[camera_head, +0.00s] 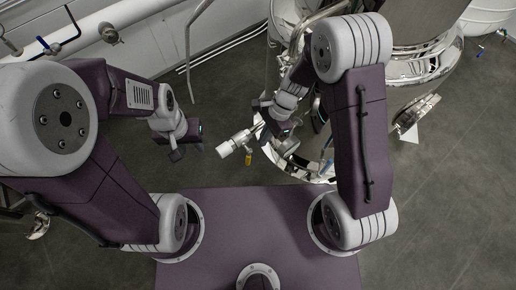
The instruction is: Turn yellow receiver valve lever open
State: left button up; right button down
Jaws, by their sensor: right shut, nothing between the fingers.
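A small yellow lever (248,158) hangs below a pale valve body and pipe end (235,143) near the centre of the head view. This fitting sticks out to the left from the shiny metal tank assembly. My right gripper (266,118) is just above and to the right of the fitting, shut and empty. It looks apart from the yellow lever, though the exact gap is hard to judge. My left gripper (187,152) is left of the fitting, with its fingers apart and nothing between them. My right arm hides part of the tank.
Polished tanks (420,70) and curved pipes fill the upper right, close to my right arm. A wall with a blue-handled valve (45,44) and pipes runs along the upper left. Grey floor (440,210) is clear at the right.

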aim_at(248, 157)
jog(key=b+x, duration=0.4)
jog(key=x, duration=0.5)
